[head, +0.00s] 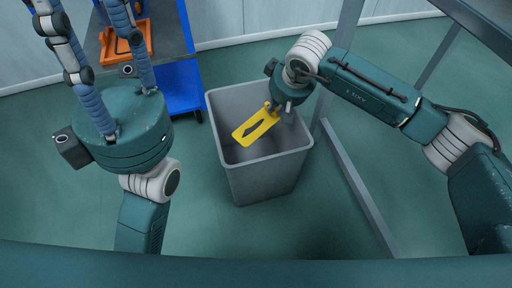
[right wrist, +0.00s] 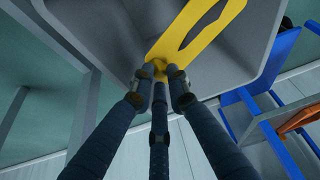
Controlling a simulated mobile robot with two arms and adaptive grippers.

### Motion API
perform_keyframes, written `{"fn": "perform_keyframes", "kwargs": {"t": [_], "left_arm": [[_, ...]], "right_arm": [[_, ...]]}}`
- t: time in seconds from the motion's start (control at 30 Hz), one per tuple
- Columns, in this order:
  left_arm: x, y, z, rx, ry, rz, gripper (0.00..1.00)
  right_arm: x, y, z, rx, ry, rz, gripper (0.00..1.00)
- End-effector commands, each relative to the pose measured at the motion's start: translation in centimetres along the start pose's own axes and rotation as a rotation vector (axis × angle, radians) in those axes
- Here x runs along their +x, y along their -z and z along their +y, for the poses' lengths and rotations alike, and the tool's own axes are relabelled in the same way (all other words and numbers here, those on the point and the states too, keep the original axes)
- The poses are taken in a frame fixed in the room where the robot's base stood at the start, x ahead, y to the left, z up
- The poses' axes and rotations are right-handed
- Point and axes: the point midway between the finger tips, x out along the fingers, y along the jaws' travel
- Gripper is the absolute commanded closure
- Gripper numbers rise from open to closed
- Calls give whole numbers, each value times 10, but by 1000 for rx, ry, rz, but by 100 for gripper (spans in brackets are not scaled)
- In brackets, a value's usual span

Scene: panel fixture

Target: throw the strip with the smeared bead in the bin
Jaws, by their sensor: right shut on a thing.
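A flat yellow strip (head: 257,125) with a dark, pointed patch along its middle is held tilted over the mouth of the grey bin (head: 262,182). I cannot tell whether the patch is a smeared bead or a slot. My right gripper (head: 270,106) is shut on one end of the strip; the right wrist view shows the fingertips (right wrist: 161,77) closed on the strip (right wrist: 194,35), with the bin (right wrist: 110,30) behind it. My left gripper (head: 82,12) is at the upper left, empty, its fingers spread wide; their tips are cut off by the top edge.
A blue cart (head: 181,88) with a grey top stands behind and left of the bin, with an orange thing (head: 126,45) on it. Green floor (head: 210,215) is clear in front.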

Motion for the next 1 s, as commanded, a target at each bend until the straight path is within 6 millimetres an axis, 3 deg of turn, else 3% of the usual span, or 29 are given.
{"fn": "perform_keyframes", "kwargs": {"t": [0.33, 0.37, 0.43, 0.47, 0.77, 0.87, 1.0], "left_arm": [[2, 0, 0, 1, -2, 6, 65], [2, 0, 0, 1, -2, 6, 65], [1, 0, 0, 1, -2, 6, 65], [1, 0, 0, 1, -2, 6, 65], [2, 1, 0, 1, -2, 7, 65], [2, 1, 0, 1, -2, 7, 65], [2, 1, 0, 1, -2, 6, 65]], "right_arm": [[3, -1, 0, 0, 0, 1, 100], [3, -1, 0, 0, 0, 1, 79], [3, -1, 0, 0, 0, 1, 65], [3, -1, 0, 0, 0, 1, 63], [2, -1, 0, 0, 0, 0, 63], [-6, 0, 0, 1, 0, 1, 63], [-31, 0, 1, -2, -1, 4, 63]]}}
